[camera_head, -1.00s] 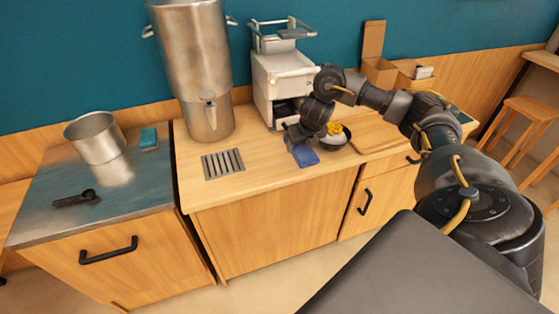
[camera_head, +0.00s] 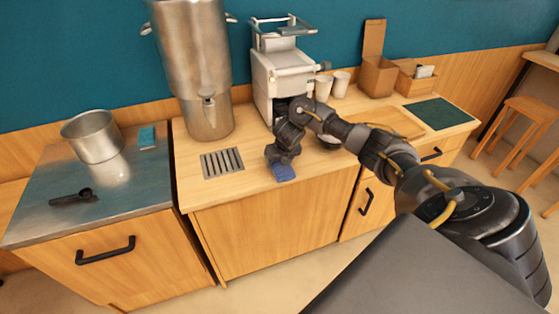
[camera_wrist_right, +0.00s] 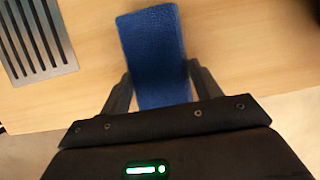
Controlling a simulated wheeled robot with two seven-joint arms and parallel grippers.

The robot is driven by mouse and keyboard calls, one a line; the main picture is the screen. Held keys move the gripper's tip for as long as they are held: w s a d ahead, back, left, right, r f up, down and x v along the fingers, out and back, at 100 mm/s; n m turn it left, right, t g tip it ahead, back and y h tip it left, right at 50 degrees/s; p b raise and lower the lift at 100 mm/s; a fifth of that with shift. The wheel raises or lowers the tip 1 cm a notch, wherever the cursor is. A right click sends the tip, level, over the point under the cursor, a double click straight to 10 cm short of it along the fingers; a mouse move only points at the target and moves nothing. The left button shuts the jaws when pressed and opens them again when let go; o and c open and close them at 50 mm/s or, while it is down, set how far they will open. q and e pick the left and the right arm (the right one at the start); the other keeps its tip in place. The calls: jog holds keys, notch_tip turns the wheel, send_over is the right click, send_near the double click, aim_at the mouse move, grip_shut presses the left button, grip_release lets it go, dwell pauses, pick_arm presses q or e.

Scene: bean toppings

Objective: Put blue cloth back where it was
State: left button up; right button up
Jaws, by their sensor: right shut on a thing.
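The blue cloth (camera_head: 284,174) is at the front of the middle wooden counter, below my right gripper (camera_head: 282,160). In the right wrist view the folded blue cloth (camera_wrist_right: 155,55) lies between the two fingers of my right gripper (camera_wrist_right: 160,82), which is shut on it. Whether the cloth touches the counter is hard to tell. My left gripper is not in view.
A metal drain grate (camera_head: 222,162) is left of the cloth. Behind stand a steel dispenser (camera_head: 208,110) and a white machine (camera_head: 280,80). A dark bowl (camera_head: 330,143), partly hidden, is right of my gripper. A teal sponge (camera_head: 147,137) and pot (camera_head: 93,140) are on the left counter.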

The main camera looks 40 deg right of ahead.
jog(key=shift+f, duration=0.15)
jog(key=o, duration=1)
jog(key=shift+c, duration=0.2)
